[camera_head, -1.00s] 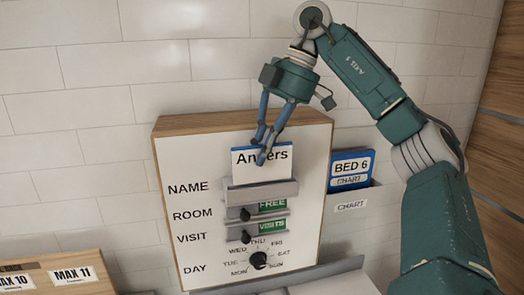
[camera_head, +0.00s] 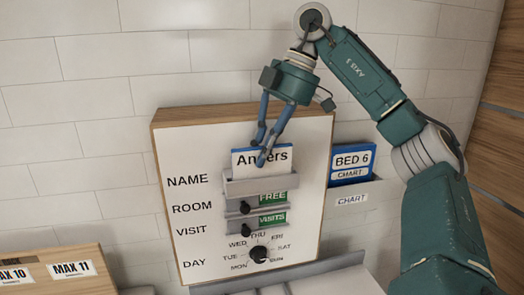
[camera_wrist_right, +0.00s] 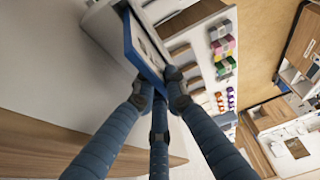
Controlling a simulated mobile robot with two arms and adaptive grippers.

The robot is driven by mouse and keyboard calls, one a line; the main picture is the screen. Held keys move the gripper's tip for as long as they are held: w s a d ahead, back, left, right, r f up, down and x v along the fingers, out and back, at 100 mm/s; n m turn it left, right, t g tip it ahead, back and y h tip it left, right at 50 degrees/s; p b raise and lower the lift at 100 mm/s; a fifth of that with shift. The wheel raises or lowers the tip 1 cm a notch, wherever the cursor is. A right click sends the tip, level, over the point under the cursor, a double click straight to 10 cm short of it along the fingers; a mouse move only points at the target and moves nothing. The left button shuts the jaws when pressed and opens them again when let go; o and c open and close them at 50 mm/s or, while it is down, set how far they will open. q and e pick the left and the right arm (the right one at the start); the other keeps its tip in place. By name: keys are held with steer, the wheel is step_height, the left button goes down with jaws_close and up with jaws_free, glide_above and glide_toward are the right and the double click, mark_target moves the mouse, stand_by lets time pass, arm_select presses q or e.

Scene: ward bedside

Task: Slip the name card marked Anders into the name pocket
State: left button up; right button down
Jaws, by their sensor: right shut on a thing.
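The white name card marked Anders (camera_head: 244,164), with a blue top edge, stands upright at the name pocket (camera_head: 260,186) on the board. Its lower part is hidden behind the pocket's grey front lip. My right gripper (camera_head: 263,152) comes from above and is shut on the card's upper middle, its fingers covering part of the lettering. In the right wrist view the card's blue edge (camera_wrist_right: 142,58) lies between the fingers (camera_wrist_right: 158,98). I cannot tell how deep the card sits. My left gripper is not in view.
The board (camera_head: 180,150) has ROOM and VISIT sliders and a DAY dial (camera_head: 259,254) below the pocket. A chart holder (camera_head: 352,198) with a blue BED 6 chart (camera_head: 351,162) is at the right. A wooden box with MAX labels (camera_head: 55,255) stands at lower left.

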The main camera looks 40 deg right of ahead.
steer(key=shift+f+b, duration=0.35)
steer(key=shift+f, duration=0.35)
steer(key=c, duration=1.7)
jaws_free()
steer(key=shift+r, duration=0.1)
steer(key=v, duration=0.7)
steer(key=shift+v, duration=2.45)
